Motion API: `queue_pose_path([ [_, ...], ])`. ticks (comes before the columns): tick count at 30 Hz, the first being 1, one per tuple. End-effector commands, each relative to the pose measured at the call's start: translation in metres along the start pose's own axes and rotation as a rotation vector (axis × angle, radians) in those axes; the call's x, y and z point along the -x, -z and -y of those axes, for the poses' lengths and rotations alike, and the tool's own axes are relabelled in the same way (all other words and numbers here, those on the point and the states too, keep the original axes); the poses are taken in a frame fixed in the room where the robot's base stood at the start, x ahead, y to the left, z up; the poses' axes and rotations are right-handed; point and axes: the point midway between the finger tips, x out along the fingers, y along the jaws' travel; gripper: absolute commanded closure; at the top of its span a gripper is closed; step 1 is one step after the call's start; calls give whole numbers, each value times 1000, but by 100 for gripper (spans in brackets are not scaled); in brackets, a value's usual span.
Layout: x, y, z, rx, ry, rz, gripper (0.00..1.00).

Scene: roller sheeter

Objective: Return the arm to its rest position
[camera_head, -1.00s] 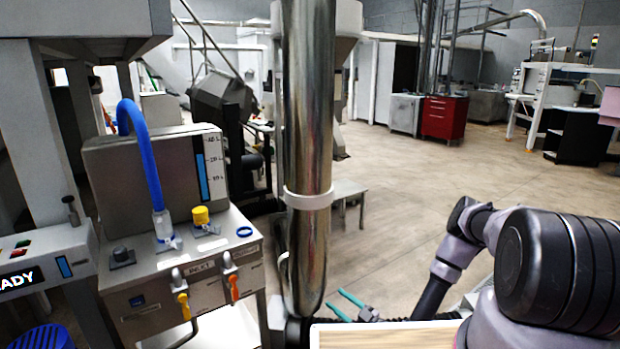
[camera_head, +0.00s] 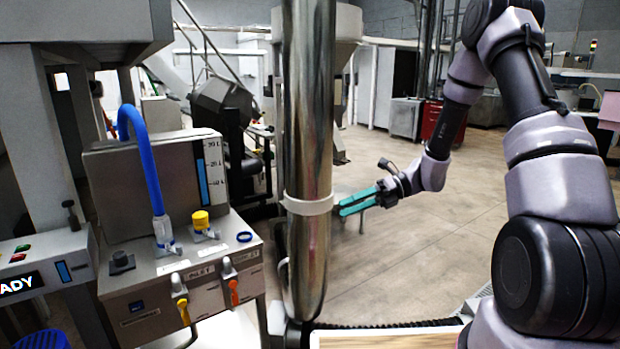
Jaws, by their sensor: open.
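My arm rises at the right of the head view, bends at the top and comes down to the middle right. My gripper (camera_head: 358,201) has two teal fingers that point left, toward the shiny metal column. The fingers are apart with nothing visible between them, and their tips lie close to the column's edge in the picture. The gripper hangs over open floor.
The shiny vertical column (camera_head: 310,120) with a white collar stands in the centre. A steel control unit (camera_head: 185,285) with a blue hose (camera_head: 146,165), a yellow cap and valves is at left. A red cabinet (camera_head: 444,122) stands far back. Floor at centre right is clear.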

Motion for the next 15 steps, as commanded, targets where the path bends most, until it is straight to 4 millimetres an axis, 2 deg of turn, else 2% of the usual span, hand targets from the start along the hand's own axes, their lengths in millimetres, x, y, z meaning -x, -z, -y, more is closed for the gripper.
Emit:
queue_pose_path([
  [1,8,-3,-18,105,39,-50,41],
  [3,17,-4,-38,246,87,-119,41],
  [15,77,9,-145,1022,330,-549,41],
])
